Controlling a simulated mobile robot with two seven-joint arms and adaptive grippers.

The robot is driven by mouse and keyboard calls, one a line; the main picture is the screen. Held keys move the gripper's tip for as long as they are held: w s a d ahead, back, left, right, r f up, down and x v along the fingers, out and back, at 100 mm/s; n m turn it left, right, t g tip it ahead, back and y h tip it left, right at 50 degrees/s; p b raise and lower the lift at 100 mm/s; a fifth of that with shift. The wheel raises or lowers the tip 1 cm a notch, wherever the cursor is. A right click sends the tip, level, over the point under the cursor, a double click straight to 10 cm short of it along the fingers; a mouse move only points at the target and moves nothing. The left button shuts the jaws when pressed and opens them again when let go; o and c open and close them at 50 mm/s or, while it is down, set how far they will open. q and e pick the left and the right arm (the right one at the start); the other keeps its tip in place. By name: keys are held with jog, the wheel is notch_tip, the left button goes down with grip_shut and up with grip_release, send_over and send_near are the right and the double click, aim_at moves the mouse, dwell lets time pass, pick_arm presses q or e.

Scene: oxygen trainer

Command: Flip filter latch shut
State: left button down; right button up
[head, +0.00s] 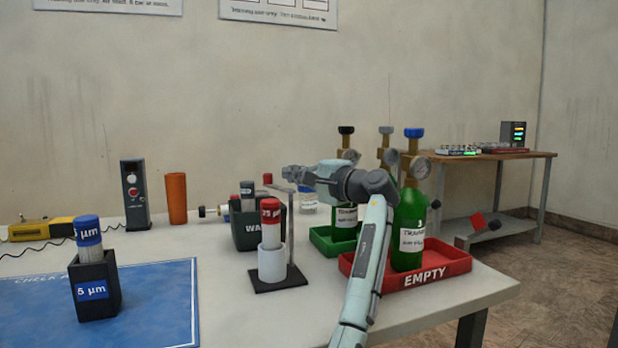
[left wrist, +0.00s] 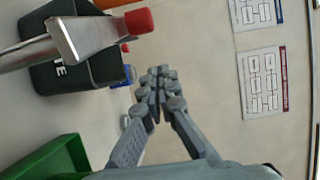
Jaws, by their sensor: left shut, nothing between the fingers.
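The filter housing is a white cup (head: 271,262) on a black base, holding a red-topped 25 µm filter (head: 270,210). A grey post (head: 291,240) stands beside it. At the post's top is a flat metal latch arm (left wrist: 90,40) with a red knob (left wrist: 138,21); the knob also shows in the head view (head: 267,178), above the filter. My left gripper (head: 290,172) is shut and empty near the post's top. In the left wrist view its fingertips (left wrist: 155,80) are apart from the knob.
Green gas bottles (head: 408,230) stand in a red EMPTY tray (head: 437,270) and a green tray (head: 325,242) to the right. A dark waste bin (head: 243,233) is behind the filter housing. A black 5 µm holder (head: 95,288) stands on the blue mat (head: 150,310) at left.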

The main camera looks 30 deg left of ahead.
pick_arm(q)
jog(key=s, duration=0.3)
jog(key=shift+s+a, duration=0.2)
jog(key=shift+s, duration=0.2)
